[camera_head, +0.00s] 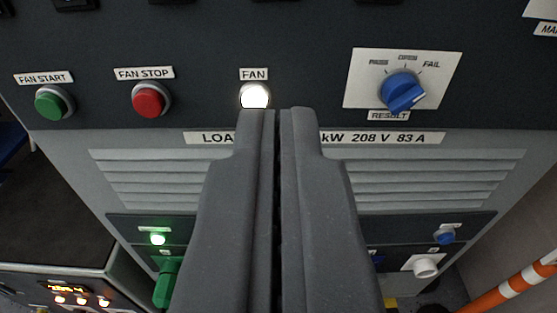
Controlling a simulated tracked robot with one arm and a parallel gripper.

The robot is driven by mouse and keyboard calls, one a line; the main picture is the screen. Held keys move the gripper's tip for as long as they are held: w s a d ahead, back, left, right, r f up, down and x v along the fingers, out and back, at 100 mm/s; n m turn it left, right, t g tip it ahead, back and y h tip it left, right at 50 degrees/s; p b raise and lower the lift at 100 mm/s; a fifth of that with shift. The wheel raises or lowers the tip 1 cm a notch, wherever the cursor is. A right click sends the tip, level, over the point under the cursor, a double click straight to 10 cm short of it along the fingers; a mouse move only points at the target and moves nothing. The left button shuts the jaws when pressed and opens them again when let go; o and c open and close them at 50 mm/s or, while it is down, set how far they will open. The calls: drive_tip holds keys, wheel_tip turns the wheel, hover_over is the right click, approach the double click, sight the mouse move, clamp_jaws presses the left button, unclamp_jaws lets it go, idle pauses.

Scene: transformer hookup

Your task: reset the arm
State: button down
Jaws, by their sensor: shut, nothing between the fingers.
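My gripper (278,112) reaches up through the middle of the view from the bottom edge. Its two grey fingers are side by side and shut, with only a thin dark line between them and nothing held. The fingertips stand just below the lit white FAN lamp (254,96) in the picture. I cannot tell whether they touch the panel. The fingers hide part of the LOAD label (383,138) and the middle of the louvred front.
A dark panel (300,50) carries a green FAN START button (52,103), a red FAN STOP button (150,100) and a blue RESULT knob (402,92). An orange-white striped bar (515,284) stands lower right.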

drive_tip(key=w+a+r+g+h+p, duration=0.1)
drive_tip(key=w+a+r+h+p, duration=0.1)
drive_tip(key=r, duration=1.3)
drive_tip(key=w+a+r+h+p, duration=0.2)
drive_tip(key=r, duration=1.2)
drive_tip(key=s+a+r+y, duration=0.1)
drive_tip(key=s+a+r, duration=0.3)
drive_tip(key=r, duration=0.3)
drive_tip(key=s+a+r+y+p, duration=0.1)
drive_tip(key=s+a+r, duration=0.4)
drive_tip(key=a+r, duration=0.2)
drive_tip(key=s+a+r+y+p, duration=0.1)
drive_tip(key=s+a+r, duration=0.3)
drive_tip(key=r, duration=0.3)
drive_tip(key=shift+s+a+r+m+g, duration=0.3)
drive_tip(key=shift+a+r, duration=0.1)
drive_tip(key=shift+a, duration=0.3)
